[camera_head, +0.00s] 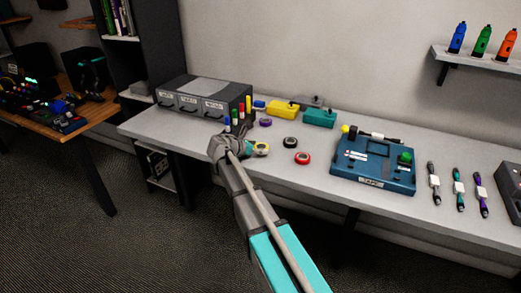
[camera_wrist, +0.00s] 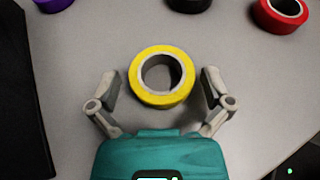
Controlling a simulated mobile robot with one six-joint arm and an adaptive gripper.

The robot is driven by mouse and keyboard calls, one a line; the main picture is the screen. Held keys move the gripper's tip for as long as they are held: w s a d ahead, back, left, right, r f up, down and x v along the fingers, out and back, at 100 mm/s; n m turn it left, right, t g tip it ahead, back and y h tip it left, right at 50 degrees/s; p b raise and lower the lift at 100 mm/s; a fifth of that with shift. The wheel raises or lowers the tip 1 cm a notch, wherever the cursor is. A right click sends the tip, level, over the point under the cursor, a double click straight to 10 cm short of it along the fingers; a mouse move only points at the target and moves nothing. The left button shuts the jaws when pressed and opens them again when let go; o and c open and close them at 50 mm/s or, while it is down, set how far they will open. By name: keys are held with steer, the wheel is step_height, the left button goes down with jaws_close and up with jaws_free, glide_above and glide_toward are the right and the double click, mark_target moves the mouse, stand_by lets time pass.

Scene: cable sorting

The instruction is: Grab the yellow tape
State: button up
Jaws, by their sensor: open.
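The yellow tape (camera_wrist: 142,92) is a roll lying flat on the grey table in the wrist view, its hole facing up. My gripper (camera_wrist: 160,84) is open, with one finger on each side of the roll and a gap between each finger and the tape. In the head view the yellow tape (camera_head: 262,148) shows just right of my gripper (camera_head: 240,145), partly hidden by it. I cannot tell the exact height of the fingers above the table.
A black tape (camera_head: 290,142), a red tape (camera_head: 303,158) and a purple tape (camera_head: 265,122) lie nearby on the table (camera_head: 330,190). A drawer box (camera_head: 204,93) with markers stands behind left. A blue tape holder (camera_head: 373,165) stands to the right.

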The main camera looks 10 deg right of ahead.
steer(key=c, duration=0.9)
steer(key=shift+r, duration=0.15)
step_height(320, 180, up, 2)
steer(key=shift+r+p, duration=0.1)
steer(key=shift+p, duration=1.05)
steer(key=shift+s+a+r+p, duration=1.3)
steer(key=shift+a+r+p, duration=0.5)
steer(key=shift+a, duration=0.15)
steer(key=shift+s+a+r+p, duration=1.3)
steer(key=shift+a+r+p, duration=0.45)
steer(key=shift+a, duration=0.2)
steer(key=shift+s+a+r+p, duration=1.3)
steer(key=shift+a+r+p, duration=0.45)
steer(key=shift+a, duration=0.2)
